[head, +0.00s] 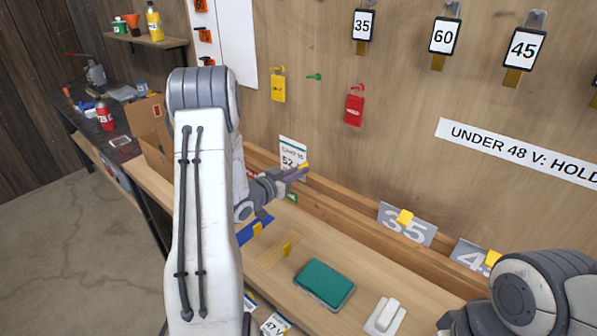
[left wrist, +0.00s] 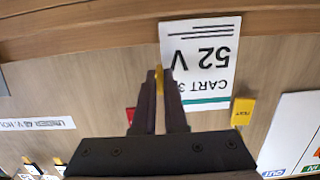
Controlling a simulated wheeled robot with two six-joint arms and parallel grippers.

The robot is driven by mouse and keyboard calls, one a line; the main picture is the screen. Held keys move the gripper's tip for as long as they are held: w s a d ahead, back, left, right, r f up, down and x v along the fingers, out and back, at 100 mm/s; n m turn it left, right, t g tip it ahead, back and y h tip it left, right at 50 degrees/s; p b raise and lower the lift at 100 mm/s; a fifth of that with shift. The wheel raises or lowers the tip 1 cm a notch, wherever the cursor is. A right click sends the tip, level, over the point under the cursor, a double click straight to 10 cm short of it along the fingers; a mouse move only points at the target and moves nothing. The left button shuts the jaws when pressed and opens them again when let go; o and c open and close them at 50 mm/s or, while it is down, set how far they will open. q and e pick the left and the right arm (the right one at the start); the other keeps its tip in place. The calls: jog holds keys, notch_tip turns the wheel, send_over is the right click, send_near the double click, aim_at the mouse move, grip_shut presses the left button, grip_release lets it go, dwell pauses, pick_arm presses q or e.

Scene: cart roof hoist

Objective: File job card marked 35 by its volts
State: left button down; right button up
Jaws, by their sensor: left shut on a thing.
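The white job card (head: 291,150) reads 52 V, with a small heading that looks like CART 35. It stands upright above the wooden rail at the back of the bench. In the left wrist view the card (left wrist: 208,60) is upside down, and a finger covers part of its heading. A grey plate marked 35 (head: 393,222) with a yellow block leans farther right. My right gripper is out of view.
The wall sign (head: 520,152) reads UNDER 48 V: HOLD, cut off. A red tag (head: 354,107) and yellow tag (head: 278,86) hang on the wall. A green-topped case (head: 325,283), a white block (head: 385,315) and a 47 V card (head: 274,325) lie on the bench.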

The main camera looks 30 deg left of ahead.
pick_arm(q)
jog(key=shift+f+b, duration=0.9)
jog(key=shift+f, duration=0.2)
jog(key=shift+f, duration=0.15)
jog(key=c, duration=0.9)
grip_release()
jog(key=shift+o, duration=0.4)
jog(key=o, duration=0.4)
jog(key=shift+s, duration=0.1)
jog(key=shift+s+a+b, duration=0.1)
jog(key=shift+s+a, duration=0.05)
jog(key=shift+s, duration=1)
jog(key=shift+s+a+b, duration=0.1)
jog(key=shift+s+a, duration=0.1)
jog(key=shift+s, duration=0.9)
jog(key=shift+s+a+b, duration=0.1)
jog(key=shift+s+a, duration=0.05)
jog(key=shift+s, duration=1)
